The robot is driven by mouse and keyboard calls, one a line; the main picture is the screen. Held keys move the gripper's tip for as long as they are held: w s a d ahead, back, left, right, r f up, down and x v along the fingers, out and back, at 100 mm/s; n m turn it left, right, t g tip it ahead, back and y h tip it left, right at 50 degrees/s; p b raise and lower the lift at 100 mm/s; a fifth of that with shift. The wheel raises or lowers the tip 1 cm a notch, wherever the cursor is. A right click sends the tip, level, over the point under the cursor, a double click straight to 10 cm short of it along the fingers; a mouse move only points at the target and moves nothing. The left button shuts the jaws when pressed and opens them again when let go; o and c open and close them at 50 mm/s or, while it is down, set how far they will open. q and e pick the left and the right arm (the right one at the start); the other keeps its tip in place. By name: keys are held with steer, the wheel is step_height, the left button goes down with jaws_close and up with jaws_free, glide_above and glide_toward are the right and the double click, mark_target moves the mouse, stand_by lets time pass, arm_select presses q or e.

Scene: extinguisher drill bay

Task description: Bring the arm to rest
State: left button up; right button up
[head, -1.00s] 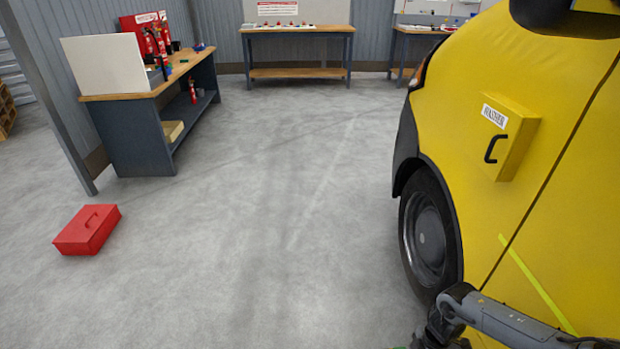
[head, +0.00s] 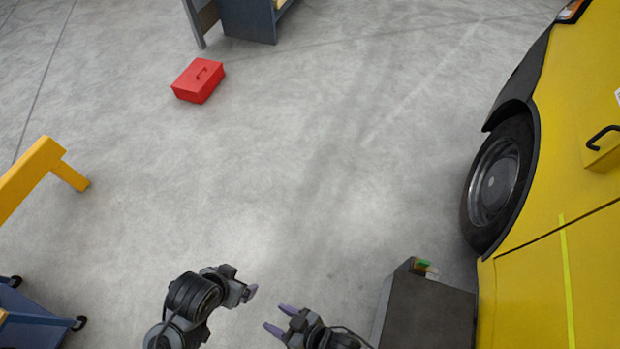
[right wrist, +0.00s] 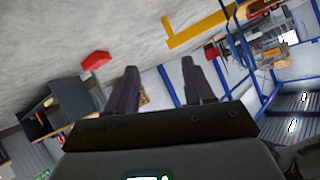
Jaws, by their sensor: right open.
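My right gripper (head: 280,319) is at the bottom middle of the head view. Its two purple-tipped fingers are spread, with nothing between them. The right wrist view also shows these dark fingers apart (right wrist: 160,72), with only background between them. My left gripper (head: 247,293) is at the lower left of centre in the head view, pointing right toward the right gripper, with a gap between the two. Its fingers overlap from this angle, so whether they are parted is unclear. No held object shows at either gripper.
A yellow vehicle (head: 556,165) fills the right side. A dark grey box-like stand (head: 425,315) is between it and my right gripper. A red case (head: 198,80) lies on the floor; a yellow frame (head: 35,172) and blue cart (head: 30,325) are left. The middle floor is clear.

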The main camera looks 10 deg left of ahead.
steer(key=w+d+r+m+t+h+p, duration=0.1)
steer(key=w+d+r+m+t+h, duration=0.2)
steer(key=d, duration=0.5)
steer(key=w+d+r+m+t+h+p, duration=0.1)
steer(key=w+d+r+m+h+p, duration=0.2)
steer(key=w+d+r, duration=0.4)
steer(key=s+d+r+m+g+h+b, duration=0.1)
steer(key=s+d+r+m+h, duration=0.15)
steer(key=d, duration=0.55)
steer(key=s+d+r+m+g+h, duration=0.1)
steer(key=s+d+r+m+h, duration=0.15)
steer(key=d, duration=0.65)
arm_select(q)
step_height(320, 180, up, 42)
steer(key=p, duration=3.7)
steer(key=shift+p, duration=0.35)
arm_select(e)
step_height(320, 180, up, 37)
steer(key=n, duration=0.1)
steer(key=shift+g, duration=0.3)
arm_select(q)
steer(key=shift+d+f, duration=0.1)
steer(key=shift+f, duration=0.1)
arm_select(e)
steer(key=shift+s+a, duration=0.1)
